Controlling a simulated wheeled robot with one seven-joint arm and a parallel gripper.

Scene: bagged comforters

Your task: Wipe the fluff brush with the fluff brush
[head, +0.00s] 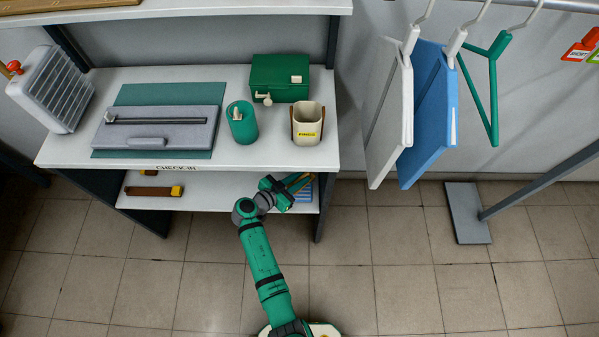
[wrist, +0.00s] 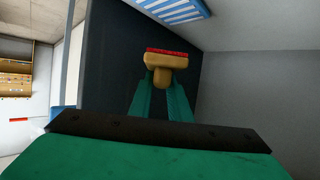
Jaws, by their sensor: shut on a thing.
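My gripper (wrist: 163,92) is shut on a fluff brush (wrist: 172,61), a tan, T-shaped piece with a red strip along its far edge in the wrist view. The green fingers close on its stem, and the brush appears clear of the surfaces around it. In the head view my gripper (head: 286,190) is at the right end of the lower shelf, below the upper shelf's front edge. The held brush is mostly hidden there. A brown block-like item with a yellow end (head: 154,191) lies on the lower shelf at left; I cannot tell whether it is a brush.
A blue-and-white striped item (head: 304,193) is beside my gripper; it also shows in the wrist view (wrist: 172,9). The upper shelf (head: 230,155) holds a green canister (head: 242,122), a cream bin (head: 307,124) and a green box (head: 279,77). Floor in front is clear.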

